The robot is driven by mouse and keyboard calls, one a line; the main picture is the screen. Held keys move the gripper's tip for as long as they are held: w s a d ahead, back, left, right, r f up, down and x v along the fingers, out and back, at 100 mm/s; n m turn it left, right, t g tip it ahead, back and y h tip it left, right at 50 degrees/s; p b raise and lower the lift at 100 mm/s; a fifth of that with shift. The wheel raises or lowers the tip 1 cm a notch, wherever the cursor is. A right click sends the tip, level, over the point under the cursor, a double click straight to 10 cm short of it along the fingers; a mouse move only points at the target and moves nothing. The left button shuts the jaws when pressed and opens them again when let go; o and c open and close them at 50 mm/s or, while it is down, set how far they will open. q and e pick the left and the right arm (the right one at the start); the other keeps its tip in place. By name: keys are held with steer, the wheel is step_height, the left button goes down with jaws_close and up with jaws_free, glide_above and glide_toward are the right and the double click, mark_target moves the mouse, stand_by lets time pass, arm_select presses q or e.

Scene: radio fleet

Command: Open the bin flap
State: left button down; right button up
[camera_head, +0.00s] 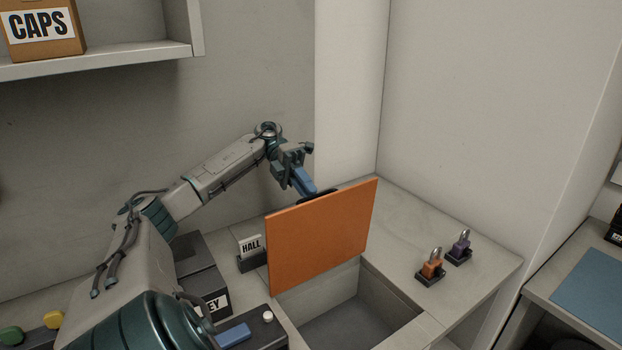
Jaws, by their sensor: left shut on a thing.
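The orange bin flap (322,238) stands raised, close to upright, at the back of a rectangular bin opening in the counter. The grey bin (345,326) below it is open to view and looks empty in the part I see. My left gripper (309,188) is behind the flap's top edge, shut on a dark handle (318,195) there. The flap hides part of the handle and the fingertips. My right gripper is not in view.
An orange padlock (431,267) and a purple padlock (460,247) stand on the counter right of the bin. A HALL sign (250,247) and a dark box (203,278) stand left. A shelf (130,57) holds a CAPS box (42,29).

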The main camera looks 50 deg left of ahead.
arm_select(q)
steer(key=shift+s+f, duration=0.15)
steer(key=shift+f, duration=0.65)
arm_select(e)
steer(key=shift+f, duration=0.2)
arm_select(q)
steer(key=c, duration=1.6)
jaws_free()
steer(key=shift+c, duration=0.2)
steer(key=shift+o, duration=0.8)
steer(key=shift+a+f, duration=0.15)
steer(key=shift+a, duration=0.25)
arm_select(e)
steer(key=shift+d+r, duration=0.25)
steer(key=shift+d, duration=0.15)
arm_select(q)
steer(key=shift+r, duration=0.2)
